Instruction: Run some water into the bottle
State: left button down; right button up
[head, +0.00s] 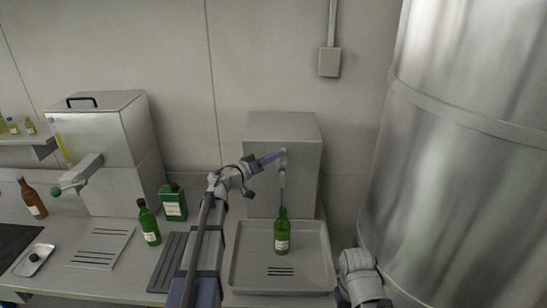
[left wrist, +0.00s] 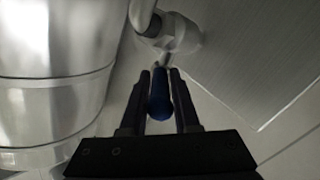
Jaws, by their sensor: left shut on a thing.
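A green bottle (head: 282,236) with a pale label stands upright in the shallow grey tray (head: 325,287), below the tap (head: 283,156) on the steel box. A thin vertical line runs from the tap down to the bottle's mouth; I cannot tell whether it is spout or water. My left gripper (head: 256,165) is at the tap's blue lever (head: 270,157). In the left wrist view its two fingers (left wrist: 159,88) are shut on the blue lever (left wrist: 160,98). Part of my right arm shows at the lower right of the head view; its gripper is not visible.
A second green bottle (head: 149,224), a green canister (head: 173,203) and a brown bottle (head: 34,199) stand left on the counter. A steel machine (head: 105,150) is behind them. A large steel tank (head: 460,150) closes off the right side.

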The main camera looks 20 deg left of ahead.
pick_arm(q)
jog(key=c, duration=0.8)
grip_release()
jog(key=shift+o, duration=0.2)
jog(key=shift+a, duration=0.1)
jog(key=v, duration=0.7)
jog(key=shift+s, duration=0.35)
jog(key=shift+a, duration=0.15)
